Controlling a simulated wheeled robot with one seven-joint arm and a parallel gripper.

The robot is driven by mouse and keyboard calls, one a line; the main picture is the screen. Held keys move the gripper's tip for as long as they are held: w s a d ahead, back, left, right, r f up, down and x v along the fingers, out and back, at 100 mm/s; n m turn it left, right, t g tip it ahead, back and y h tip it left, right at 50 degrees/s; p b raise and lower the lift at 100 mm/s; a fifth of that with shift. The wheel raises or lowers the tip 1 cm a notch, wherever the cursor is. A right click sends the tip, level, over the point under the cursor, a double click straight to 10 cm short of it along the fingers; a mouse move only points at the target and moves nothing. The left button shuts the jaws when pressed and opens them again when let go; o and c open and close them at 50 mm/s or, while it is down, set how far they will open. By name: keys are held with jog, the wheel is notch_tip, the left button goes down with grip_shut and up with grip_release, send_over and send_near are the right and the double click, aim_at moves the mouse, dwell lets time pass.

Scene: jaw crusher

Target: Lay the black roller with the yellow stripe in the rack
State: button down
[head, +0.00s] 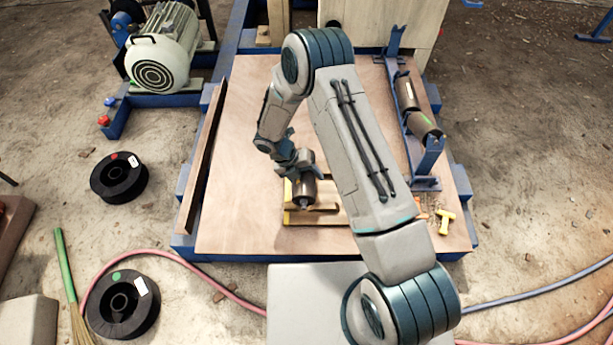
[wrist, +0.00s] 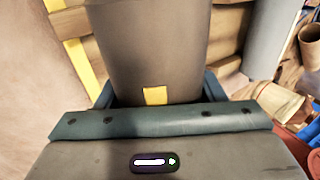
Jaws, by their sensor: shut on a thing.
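The black roller (head: 304,191) is in my gripper (head: 298,172), near the middle of the wooden board. In the wrist view the dark roller (wrist: 150,40) fills the space between the blue fingers, with a yellow patch on its near part. My gripper is shut on it. It is over or on a yellow wooden support (head: 328,217); I cannot tell whether it touches. My arm hides part of the board between.
A yellow T-shaped tool (head: 445,221) and small crumbs lie near the rack's front end. A dark rail (head: 203,160) runs along the board's left side. A motor (head: 163,50) stands at the back left. Black spools (head: 119,177) lie on the floor. The board's left part is clear.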

jog(key=shift+f+b, duration=0.75)
jog(key=shift+f, duration=0.45)
jog(key=shift+c, duration=1.3)
grip_release()
